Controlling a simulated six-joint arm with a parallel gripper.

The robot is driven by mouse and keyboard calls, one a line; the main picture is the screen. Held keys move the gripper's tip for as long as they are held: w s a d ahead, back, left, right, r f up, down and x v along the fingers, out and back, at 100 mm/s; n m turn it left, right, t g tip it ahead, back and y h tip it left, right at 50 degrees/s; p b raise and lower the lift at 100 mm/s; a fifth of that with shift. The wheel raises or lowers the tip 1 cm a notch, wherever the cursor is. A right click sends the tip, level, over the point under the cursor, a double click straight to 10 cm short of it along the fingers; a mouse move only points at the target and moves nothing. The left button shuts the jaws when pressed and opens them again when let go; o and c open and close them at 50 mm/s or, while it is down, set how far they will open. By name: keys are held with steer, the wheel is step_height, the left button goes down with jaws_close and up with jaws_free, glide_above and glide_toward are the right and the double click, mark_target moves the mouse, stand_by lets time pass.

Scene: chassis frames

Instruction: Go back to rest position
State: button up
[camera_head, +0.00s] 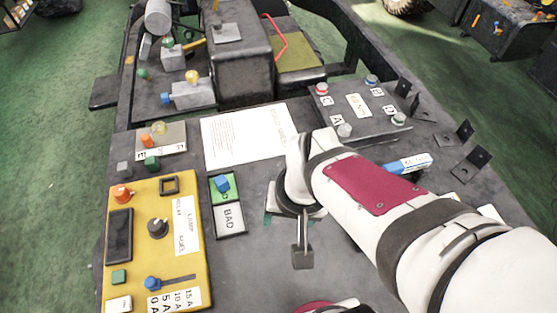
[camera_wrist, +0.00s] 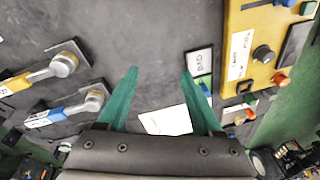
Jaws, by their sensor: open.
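My gripper (camera_wrist: 158,95) shows in the wrist view with its two green fingers spread apart and nothing between them. In the head view the white arm with a dark red panel reaches in from the lower right, and the gripper is mostly hidden beneath the wrist. It is over the dark grey worktop (camera_head: 255,260), to the right of the label plate marked BAD (camera_head: 229,218). I cannot tell its exact height above the surface.
A white paper sheet (camera_head: 247,136) lies behind the gripper. Posts lettered A to D (camera_head: 358,105) and black brackets (camera_head: 471,166) stand at the right. A blue-handled wrench (camera_wrist: 62,114) lies near a yellow-handled one (camera_wrist: 35,78).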

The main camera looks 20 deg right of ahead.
steer(key=s+a+r+m+g+y, duration=0.1)
steer(key=s+r, duration=0.2)
steer(key=s, duration=0.4)
steer(key=shift+s+a+r+m+g, duration=0.2)
steer(key=shift+s+r+m+g, duration=0.1)
steer(key=shift+s+g, duration=0.1)
stand_by(0.4)
